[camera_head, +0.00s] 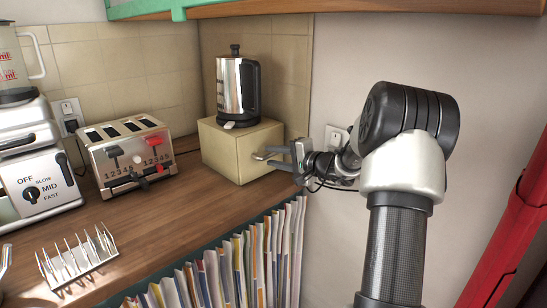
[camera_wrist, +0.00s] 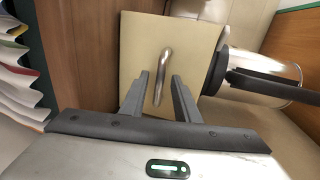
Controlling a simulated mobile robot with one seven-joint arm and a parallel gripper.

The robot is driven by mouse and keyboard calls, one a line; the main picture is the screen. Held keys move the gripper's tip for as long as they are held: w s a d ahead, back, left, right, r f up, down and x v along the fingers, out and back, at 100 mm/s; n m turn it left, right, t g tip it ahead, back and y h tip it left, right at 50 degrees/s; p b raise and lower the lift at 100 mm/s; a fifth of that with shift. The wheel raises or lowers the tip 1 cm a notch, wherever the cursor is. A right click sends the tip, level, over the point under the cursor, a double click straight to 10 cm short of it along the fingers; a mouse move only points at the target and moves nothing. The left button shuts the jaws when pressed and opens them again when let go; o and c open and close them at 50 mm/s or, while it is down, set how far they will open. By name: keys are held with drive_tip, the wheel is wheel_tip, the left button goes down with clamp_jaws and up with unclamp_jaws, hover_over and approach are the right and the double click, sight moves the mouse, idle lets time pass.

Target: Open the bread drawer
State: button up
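The bread drawer is a cream box (camera_head: 227,151) on the wooden counter, with a curved metal handle (camera_head: 264,156) on its front. The front looks closed. In the wrist view the drawer front (camera_wrist: 189,45) faces me and the handle (camera_wrist: 162,75) stands upright in the picture. My gripper (camera_head: 280,157) is at the front of the box. In the wrist view its two fingers (camera_wrist: 160,98) are apart, one on each side of the handle's lower end. I cannot tell whether either finger touches the handle.
A steel kettle (camera_head: 236,88) stands on top of the box. A toaster (camera_head: 128,152), a blender base (camera_head: 40,186) and a toast rack (camera_head: 76,260) are to the left on the counter (camera_head: 150,218). A wall is at the right.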

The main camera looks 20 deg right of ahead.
drive_tip(key=shift+w+a, duration=0.1)
drive_tip(key=shift+w, duration=0.1)
clamp_jaws()
